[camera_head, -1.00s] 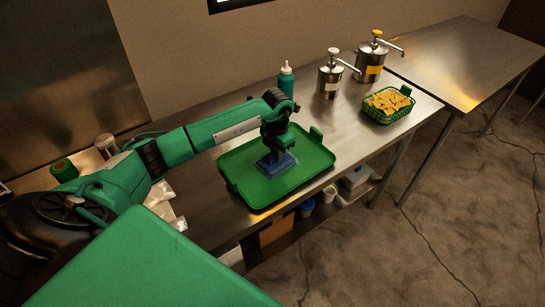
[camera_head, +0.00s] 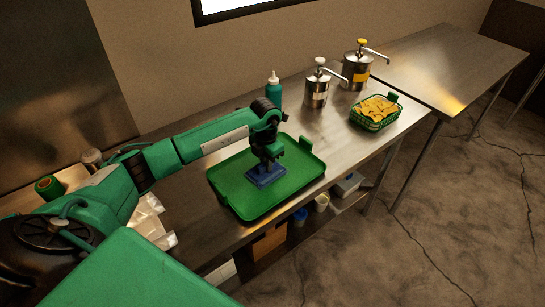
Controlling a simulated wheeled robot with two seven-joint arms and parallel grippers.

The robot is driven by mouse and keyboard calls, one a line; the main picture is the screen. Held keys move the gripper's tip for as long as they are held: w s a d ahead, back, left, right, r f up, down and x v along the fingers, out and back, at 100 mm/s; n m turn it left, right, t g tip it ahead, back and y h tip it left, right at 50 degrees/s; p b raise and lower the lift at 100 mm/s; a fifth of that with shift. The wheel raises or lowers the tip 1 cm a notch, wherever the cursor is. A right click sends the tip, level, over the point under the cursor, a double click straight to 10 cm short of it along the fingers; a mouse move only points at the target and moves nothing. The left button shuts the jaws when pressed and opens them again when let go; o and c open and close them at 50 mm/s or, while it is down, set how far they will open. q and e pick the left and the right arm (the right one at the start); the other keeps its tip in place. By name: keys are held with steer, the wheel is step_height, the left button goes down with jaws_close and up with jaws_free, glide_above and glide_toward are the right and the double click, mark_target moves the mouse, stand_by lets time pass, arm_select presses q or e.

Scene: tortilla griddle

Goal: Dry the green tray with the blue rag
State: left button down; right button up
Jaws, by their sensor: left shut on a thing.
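The green tray (camera_head: 240,203) lies flat on the steel table, with a raised rim and a tab at its far right corner. The blue rag (camera_head: 264,177) is flat on the middle of the tray. My left gripper (camera_head: 266,164) points down at the rag and is shut on it, pressed against or just above the tray surface. The fingertips are partly hidden by the rag and the gripper body. My right gripper is out of the picture.
A teal squeeze bottle (camera_head: 273,89) and two metal pump dispensers (camera_head: 317,92) (camera_head: 357,70) stand behind the tray. A green basket of chips (camera_head: 376,111) is to the right. Wrapped white items (camera_head: 150,222) lie left of the tray. Steel table (camera_head: 335,135) is bare between tray and basket.

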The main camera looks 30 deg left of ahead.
arm_select(q)
steer(key=shift+s+a, duration=0.25)
steer(key=shift+s, duration=0.25)
steer(key=shift+s+a, duration=0.2)
steer(key=shift+s, duration=0.25)
steer(key=shift+w, duration=0.1)
steer(key=w+b, duration=0.1)
steer(key=w+d+b, duration=0.1)
steer(key=w, duration=0.1)
steer(key=shift+w+d+f, duration=0.15)
steer(key=shift+d, duration=0.05)
steer(key=shift+w+d, duration=0.2)
steer(key=shift+w, duration=0.45)
steer(key=c, duration=1.6)
jaws_free()
steer(key=shift+r, duration=0.2)
steer(key=shift+c, duration=0.2)
steer(key=shift+f+b, duration=0.1)
steer(key=shift+b, duration=0.2)
